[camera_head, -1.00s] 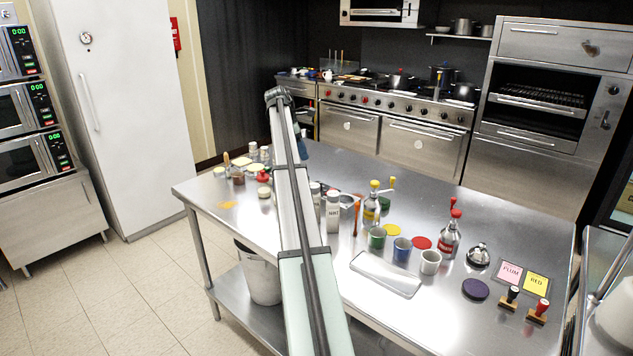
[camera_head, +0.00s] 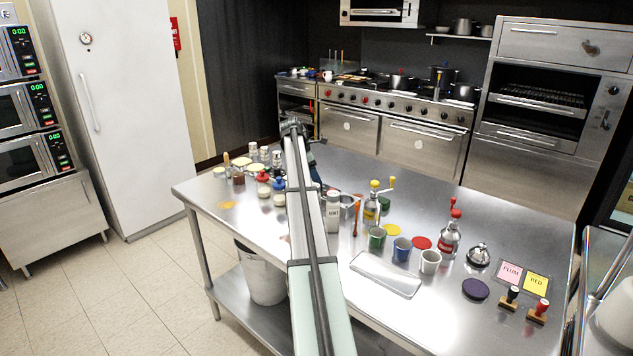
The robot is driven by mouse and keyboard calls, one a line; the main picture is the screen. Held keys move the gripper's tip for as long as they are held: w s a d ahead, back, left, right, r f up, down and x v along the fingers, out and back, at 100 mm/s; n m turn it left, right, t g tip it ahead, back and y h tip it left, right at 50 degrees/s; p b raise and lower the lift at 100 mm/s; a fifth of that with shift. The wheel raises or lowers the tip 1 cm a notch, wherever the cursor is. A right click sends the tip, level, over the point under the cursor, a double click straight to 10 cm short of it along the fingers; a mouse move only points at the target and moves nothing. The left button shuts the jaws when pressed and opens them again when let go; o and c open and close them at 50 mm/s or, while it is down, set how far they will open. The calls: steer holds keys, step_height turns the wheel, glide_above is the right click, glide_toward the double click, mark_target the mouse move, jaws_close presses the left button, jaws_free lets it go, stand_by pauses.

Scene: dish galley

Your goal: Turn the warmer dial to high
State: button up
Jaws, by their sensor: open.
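No dial is legibly labelled as the warmer dial. A small round dial (camera_head: 613,90) shows on the right side panel of the tall steel oven unit (camera_head: 530,95), above a dark lever-like handle (camera_head: 605,120). Its setting is too small to read. A row of red and dark knobs (camera_head: 390,107) runs along the front of the range. My arm reaches up the middle of the view and bends above the steel table. My gripper is hidden behind my arm; only a dark blue piece of my arm shows past its right edge.
The steel table (camera_head: 480,205) stands between me and the ovens. It carries shakers, cups (camera_head: 402,248), bottles (camera_head: 450,238), a tray (camera_head: 386,273), a bell (camera_head: 479,255) and stamps (camera_head: 538,312). Its back right part is clear. A bin (camera_head: 264,280) stands on the lower shelf.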

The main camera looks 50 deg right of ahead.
steer(key=shift+x, duration=1.25)
steer(key=c, duration=1)
